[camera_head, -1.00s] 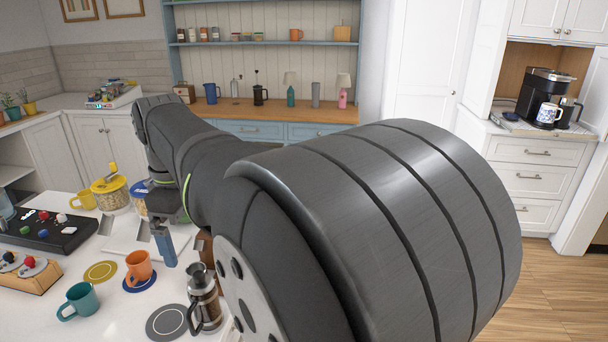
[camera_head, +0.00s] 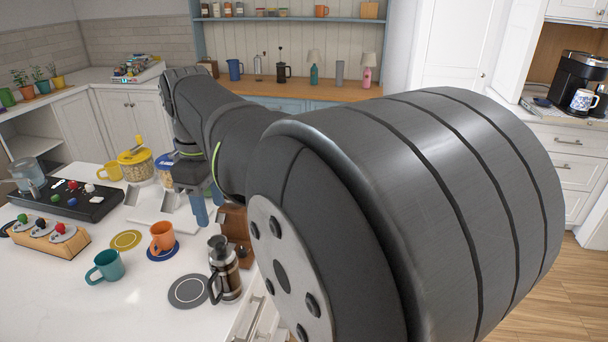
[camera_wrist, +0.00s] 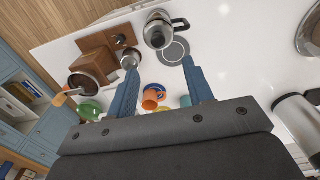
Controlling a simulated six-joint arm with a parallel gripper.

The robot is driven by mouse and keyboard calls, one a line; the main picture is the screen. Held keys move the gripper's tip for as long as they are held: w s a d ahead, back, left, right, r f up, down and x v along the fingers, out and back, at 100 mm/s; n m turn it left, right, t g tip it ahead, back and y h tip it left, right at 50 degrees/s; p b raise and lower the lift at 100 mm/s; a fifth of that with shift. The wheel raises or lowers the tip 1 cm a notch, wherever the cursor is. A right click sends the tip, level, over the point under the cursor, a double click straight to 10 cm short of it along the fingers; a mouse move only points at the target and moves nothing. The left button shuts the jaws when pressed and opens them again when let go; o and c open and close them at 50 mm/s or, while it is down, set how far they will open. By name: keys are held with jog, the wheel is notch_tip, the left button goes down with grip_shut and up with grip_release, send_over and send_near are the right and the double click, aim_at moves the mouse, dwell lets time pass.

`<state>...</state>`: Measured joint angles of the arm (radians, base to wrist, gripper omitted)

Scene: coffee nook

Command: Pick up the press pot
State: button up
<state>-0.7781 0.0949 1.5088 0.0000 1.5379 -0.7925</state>
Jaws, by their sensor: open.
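The press pot (camera_head: 226,274) is a glass and steel pot with a dark handle. It stands upright on the white counter near its front edge, beside a grey round coaster (camera_head: 188,291). In the wrist view the press pot (camera_wrist: 158,36) is seen from above, past the fingertips, with its handle toward the right. My gripper (camera_head: 207,203) has blue fingers pointing down, behind the press pot in the head view. Its fingers are apart and empty in the wrist view (camera_wrist: 161,68). The press pot is clear of the fingers.
An orange mug (camera_head: 163,237) on a blue coaster and a teal mug (camera_head: 106,267) stand left of the pot. A brown wooden box (camera_head: 237,222) stands close behind it. Another dark press pot (camera_head: 284,71) is on the back counter. My arm hides the right side.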

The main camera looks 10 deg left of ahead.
jog(key=c, duration=0.5)
jog(key=shift+f, duration=0.1)
